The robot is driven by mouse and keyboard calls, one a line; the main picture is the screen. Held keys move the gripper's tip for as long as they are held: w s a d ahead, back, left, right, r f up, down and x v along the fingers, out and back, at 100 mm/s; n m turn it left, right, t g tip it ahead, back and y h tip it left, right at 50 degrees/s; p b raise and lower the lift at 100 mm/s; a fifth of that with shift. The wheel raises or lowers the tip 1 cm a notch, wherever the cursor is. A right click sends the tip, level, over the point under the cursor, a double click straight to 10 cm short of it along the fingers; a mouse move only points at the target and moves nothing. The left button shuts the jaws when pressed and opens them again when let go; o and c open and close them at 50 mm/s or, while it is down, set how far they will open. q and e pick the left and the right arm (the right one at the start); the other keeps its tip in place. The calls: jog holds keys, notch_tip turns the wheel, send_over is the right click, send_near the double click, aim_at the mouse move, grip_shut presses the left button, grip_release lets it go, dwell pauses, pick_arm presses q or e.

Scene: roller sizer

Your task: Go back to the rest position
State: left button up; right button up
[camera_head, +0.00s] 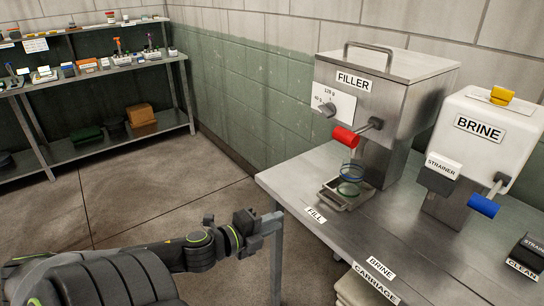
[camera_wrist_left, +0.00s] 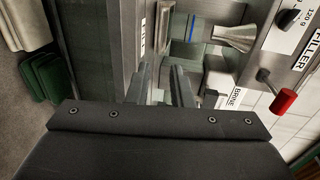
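My left gripper (camera_head: 262,224) is in the head view at the lower middle, in front of the table's left edge and apart from the jar. In the left wrist view its two fingers (camera_wrist_left: 162,86) stand apart with a gap and nothing visible between them. My right gripper is not in view. A clear glass jar (camera_head: 350,181) with blue and green bands stands on the small tray (camera_head: 334,201) under the filler's outlet. The filler (camera_head: 402,100) is a grey metal box with a red handle (camera_head: 345,137) and a dial.
A shelf (camera_head: 92,75) with small items stands at the back left. Open floor (camera_head: 150,190) lies between.

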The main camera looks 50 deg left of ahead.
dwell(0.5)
pick_arm(q)
jog(key=s+a+f+n+g+y, duration=0.15)
jog(key=a+f+n, duration=0.3)
jog(key=f, duration=0.45)
jog(key=s+a+f+n+g+y, duration=0.1)
jog(key=a+f+n+g+y, duration=0.15)
jog(key=a+f, duration=0.5)
jog(key=s+f+n+g+y, duration=0.1)
jog(key=s+f+n+g, duration=0.4)
jog(key=f, duration=1.2)
jog(key=s+d+f+n+g, duration=0.1)
jog(key=s+d+f+n, duration=0.1)
jog(key=s+d+f, duration=0.3)
jog(key=s+d+f+n+g, duration=0.1)
jog(key=s+d+f+n, duration=0.15)
jog(key=s+f, duration=0.55)
jog(key=s+d+f+n+g+h, duration=0.2)
jog(key=s+d+f+n+g, duration=0.1)
jog(key=s+d+f, duration=0.5)
jog(key=s+d, duration=0.3)
jog(key=d, duration=0.3)
jog(key=shift+s+f+g+h, duration=0.2)
jog(key=shift+s+g+h, duration=0.1)
jog(key=shift+s+h, duration=0.1)
